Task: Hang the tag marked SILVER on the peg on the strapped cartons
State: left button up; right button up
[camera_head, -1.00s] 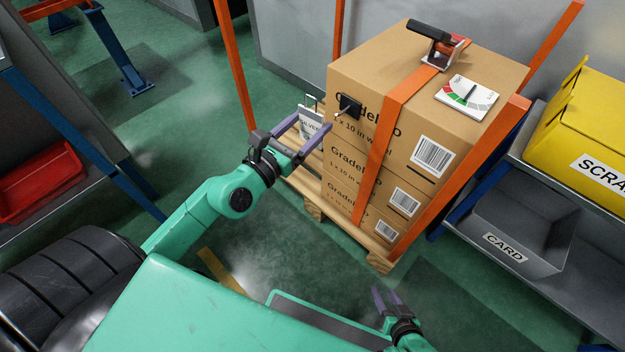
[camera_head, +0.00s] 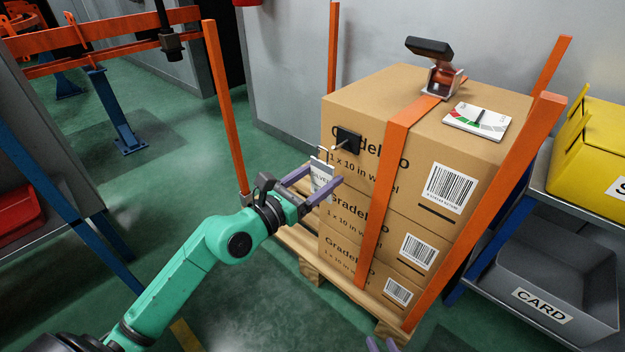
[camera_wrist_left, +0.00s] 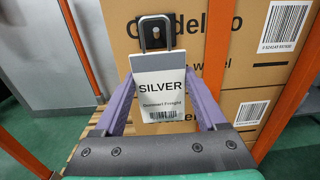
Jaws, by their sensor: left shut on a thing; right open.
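The white tag marked SILVER (camera_wrist_left: 163,90) is held between the fingers of my left gripper (camera_wrist_left: 162,108), with its wire loop standing up from its top edge. In the head view the tag (camera_head: 320,176) shows at my left gripper (camera_head: 314,186), in front of the left side of the cartons (camera_head: 345,225). The black peg plate (camera_head: 347,140) is on the upper carton, with the peg sticking out toward the left. In the wrist view the plate (camera_wrist_left: 154,32) shows through and behind the loop; I cannot tell whether the loop touches the peg. My right gripper (camera_head: 380,345) is open at the bottom edge, mostly out of frame.
An orange strap (camera_head: 385,185) with a buckle runs around the cartons, which stand on a wooden pallet (camera_head: 310,262). Orange posts (camera_head: 226,110) rise at the pallet's corners. A grey CARD bin (camera_head: 560,270) and a yellow bin (camera_head: 600,160) are at the right.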

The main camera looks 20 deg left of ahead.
aim_at(347, 161)
pick_arm(q)
jog(key=shift+x, duration=1.3)
jog(key=shift+f+b+x, duration=0.2)
jog(key=shift+b+x, duration=0.15)
jog(key=shift+x, duration=0.9)
jog(key=shift+w+d+f, duration=0.2)
jog(key=shift+w+f, duration=0.3)
jog(key=o, duration=1.3)
jog(key=shift+c, duration=0.2)
